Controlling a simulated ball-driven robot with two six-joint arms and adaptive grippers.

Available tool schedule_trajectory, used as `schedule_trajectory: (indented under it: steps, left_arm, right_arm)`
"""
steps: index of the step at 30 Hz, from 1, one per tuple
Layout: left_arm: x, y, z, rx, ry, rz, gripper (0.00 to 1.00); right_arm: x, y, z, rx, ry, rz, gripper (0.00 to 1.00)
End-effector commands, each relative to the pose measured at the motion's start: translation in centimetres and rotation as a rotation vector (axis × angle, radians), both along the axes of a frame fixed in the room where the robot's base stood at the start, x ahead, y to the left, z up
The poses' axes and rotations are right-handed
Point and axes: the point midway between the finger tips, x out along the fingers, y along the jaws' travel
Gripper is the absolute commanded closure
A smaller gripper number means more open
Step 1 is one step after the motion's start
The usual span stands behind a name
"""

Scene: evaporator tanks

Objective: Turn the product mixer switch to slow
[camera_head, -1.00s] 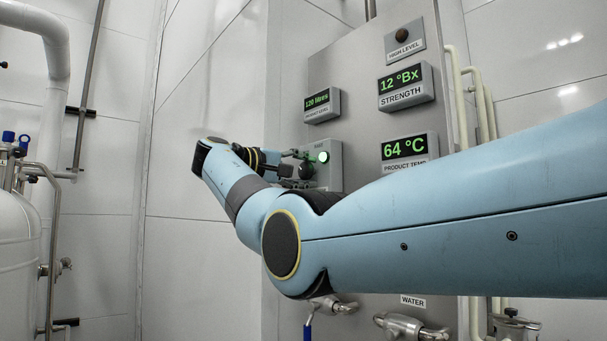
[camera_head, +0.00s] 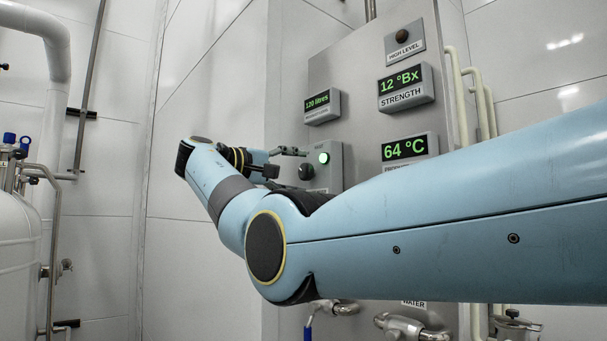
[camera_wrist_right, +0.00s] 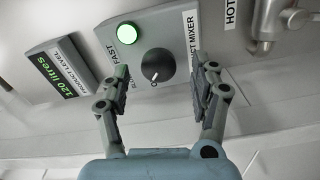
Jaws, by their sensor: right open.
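The product mixer switch is a round black knob (camera_wrist_right: 158,66) with a white pointer mark on a grey box (camera_wrist_right: 140,35) in the right wrist view. A lit green lamp (camera_wrist_right: 128,33) and the label "FAST" are beside it. In the head view the knob (camera_head: 306,172) sits below the green lamp (camera_head: 324,158). My right gripper (camera_head: 288,160) is open and stands off to the left of the box. In the wrist view the right gripper's fingers (camera_wrist_right: 160,82) are apart on both sides of the knob, with nothing between them. My left gripper is not in view.
The steel panel (camera_head: 350,75) carries a strength display (camera_head: 406,84), a temperature display (camera_head: 405,148) and a level display (camera_head: 322,106). Water taps (camera_head: 400,325) stick out low on the panel. A white tank (camera_head: 18,240) stands at the far left.

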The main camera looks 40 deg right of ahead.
Motion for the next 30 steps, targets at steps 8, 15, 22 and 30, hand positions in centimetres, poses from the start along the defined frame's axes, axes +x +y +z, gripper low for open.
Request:
schedule_trajectory:
  steps: [8,15,22,30]
  left_arm:
    - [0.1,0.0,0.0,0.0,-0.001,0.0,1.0]
    - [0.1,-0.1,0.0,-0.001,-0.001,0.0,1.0]
    - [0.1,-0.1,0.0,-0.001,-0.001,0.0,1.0]
    - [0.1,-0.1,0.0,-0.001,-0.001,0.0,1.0]
  right_arm:
    - [-0.4,6.3,0.0,0.001,0.002,0.003,0.37]
    - [-0.7,8.7,-0.1,0.001,0.002,-0.001,0.37]
    - [-0.7,8.9,-0.1,0.001,0.002,-0.001,0.37]
    - [-0.7,8.9,-0.1,0.001,0.002,-0.001,0.37]
